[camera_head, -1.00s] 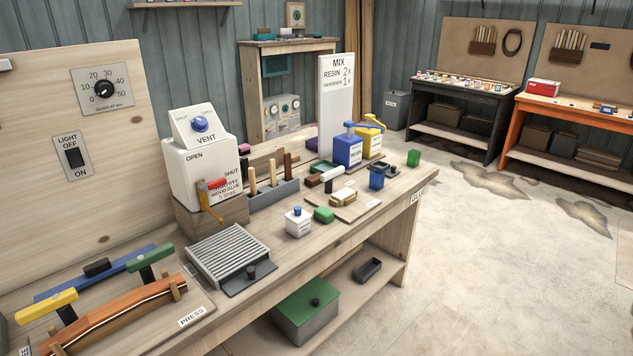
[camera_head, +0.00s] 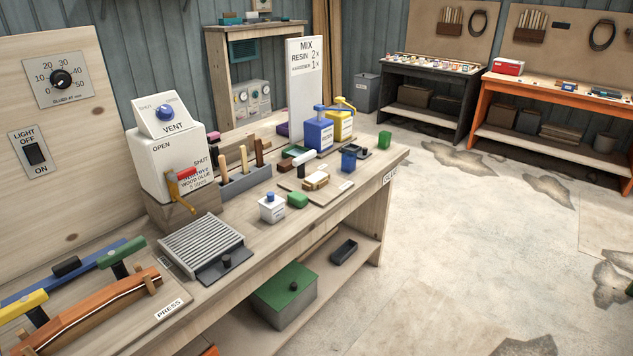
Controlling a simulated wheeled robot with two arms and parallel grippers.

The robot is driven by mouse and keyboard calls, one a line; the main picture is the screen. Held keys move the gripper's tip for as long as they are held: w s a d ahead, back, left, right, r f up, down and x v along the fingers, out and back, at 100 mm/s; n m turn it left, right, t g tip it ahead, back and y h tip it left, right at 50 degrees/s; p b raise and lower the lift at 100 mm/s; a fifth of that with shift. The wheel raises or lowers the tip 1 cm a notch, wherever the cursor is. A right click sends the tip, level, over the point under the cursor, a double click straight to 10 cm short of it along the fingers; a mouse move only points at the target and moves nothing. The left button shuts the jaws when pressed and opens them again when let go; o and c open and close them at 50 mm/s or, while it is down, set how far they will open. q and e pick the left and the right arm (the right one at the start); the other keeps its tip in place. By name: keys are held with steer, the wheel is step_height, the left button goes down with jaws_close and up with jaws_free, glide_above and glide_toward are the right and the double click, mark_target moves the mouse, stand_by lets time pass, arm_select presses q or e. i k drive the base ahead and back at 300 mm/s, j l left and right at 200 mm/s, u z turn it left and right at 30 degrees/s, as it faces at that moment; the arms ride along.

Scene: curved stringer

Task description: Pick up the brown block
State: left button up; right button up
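Neither of my grippers shows in the head view. Several brown pieces are on the long wooden bench (camera_head: 345,205). A small tan-brown block (camera_head: 316,181) with a pale band lies on a thin board at the middle of the bench. A dark brown piece (camera_head: 286,165) lies behind it, beside a white-ended bar (camera_head: 304,157). A larger brown wooden base (camera_head: 187,215) stands under the white glue dispenser (camera_head: 165,160). I cannot tell which of these is the brown block of the task.
A white bottle (camera_head: 271,208) and a green block (camera_head: 298,200) stand near the small board. Blue (camera_head: 319,134) and yellow (camera_head: 341,125) containers stand farther back. A ribbed grey tray (camera_head: 203,243) lies nearer. Floor right of the bench is open, with stained patches.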

mark_target(285, 165)
steer(key=i+l+u, duration=0.1)
steer(key=i+l, duration=0.5)
steer(key=i+l+u, duration=0.1)
steer(key=i+l, duration=0.5)
steer(key=l, duration=0.15)
